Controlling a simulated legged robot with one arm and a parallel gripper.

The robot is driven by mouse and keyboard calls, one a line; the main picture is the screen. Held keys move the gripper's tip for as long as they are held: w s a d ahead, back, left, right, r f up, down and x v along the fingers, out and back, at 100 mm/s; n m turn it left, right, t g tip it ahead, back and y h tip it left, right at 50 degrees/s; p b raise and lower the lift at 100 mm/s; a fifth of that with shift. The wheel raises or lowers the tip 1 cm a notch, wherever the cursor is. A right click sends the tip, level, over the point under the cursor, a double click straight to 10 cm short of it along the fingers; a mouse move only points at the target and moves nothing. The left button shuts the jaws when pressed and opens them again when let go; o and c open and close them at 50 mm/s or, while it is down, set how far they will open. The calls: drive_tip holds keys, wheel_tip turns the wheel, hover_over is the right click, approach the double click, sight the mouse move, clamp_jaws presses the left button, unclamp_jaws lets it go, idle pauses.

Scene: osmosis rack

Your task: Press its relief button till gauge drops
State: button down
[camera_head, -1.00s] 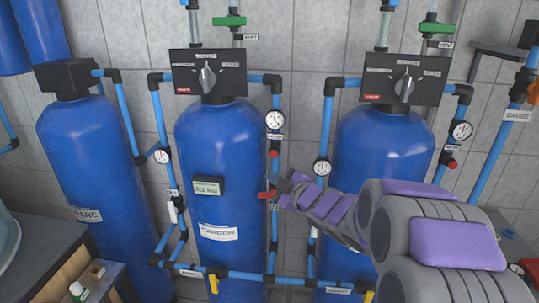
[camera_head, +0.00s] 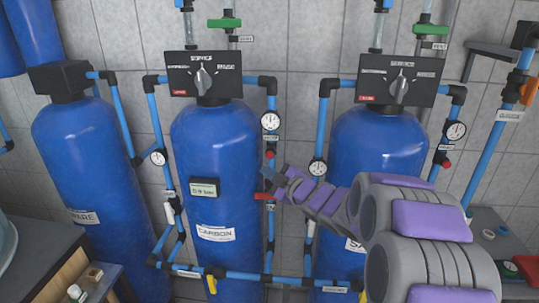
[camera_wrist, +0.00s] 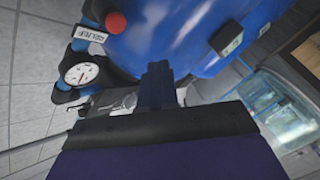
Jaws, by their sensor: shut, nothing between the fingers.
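The blue carbon tank (camera_head: 215,150) stands in the middle, with a round white gauge (camera_head: 270,121) on the pipe at its right. A red button (camera_head: 270,154) sits below this gauge. In the wrist view the red button (camera_wrist: 116,22) is at the top, near a label and the gauge (camera_wrist: 80,73), whose reading I cannot make out. My gripper (camera_head: 268,177) is just below the button in the head view, its dark fingertips together and empty. In the wrist view the closed fingers (camera_wrist: 157,85) point toward the tank, apart from the button.
A red valve handle (camera_head: 265,196) is just below my gripper. A small display (camera_head: 204,188) is on the carbon tank. A second tank (camera_head: 375,150) with its own gauge (camera_head: 456,131) and red button (camera_head: 446,163) stands right, behind my arm. A spare tank (camera_head: 85,150) stands left.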

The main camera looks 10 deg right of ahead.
sight(270, 155)
drive_tip(key=shift+w+d+p, duration=0.3)
drive_tip(key=shift+w+p, duration=0.15)
drive_tip(key=shift+w, duration=0.45)
drive_tip(key=shift+w+d+p, duration=0.35)
drive_tip(key=shift+w+p, duration=0.1)
drive_tip(key=shift+w, duration=0.5)
drive_tip(key=shift+w+d+p, duration=0.3)
drive_tip(key=shift+w+p, duration=0.15)
drive_tip(key=shift+w, duration=0.45)
drive_tip(key=shift+w+d+r+p, duration=0.1)
drive_tip(key=shift+w+p, duration=0.2)
drive_tip(key=shift+p, duration=0.05)
drive_tip(key=shift+w+d+p, duration=0.15)
drive_tip(key=shift+w+p, duration=0.2)
drive_tip(key=shift+w, duration=0.15)
idle(0.5)
drive_tip(key=shift+s, duration=0.15)
idle(0.9)
drive_tip(key=shift+s+a+b, duration=0.25)
drive_tip(key=shift+s+b, duration=0.25)
drive_tip(key=shift+s, duration=0.25)
drive_tip(key=shift+s, duration=0.1)
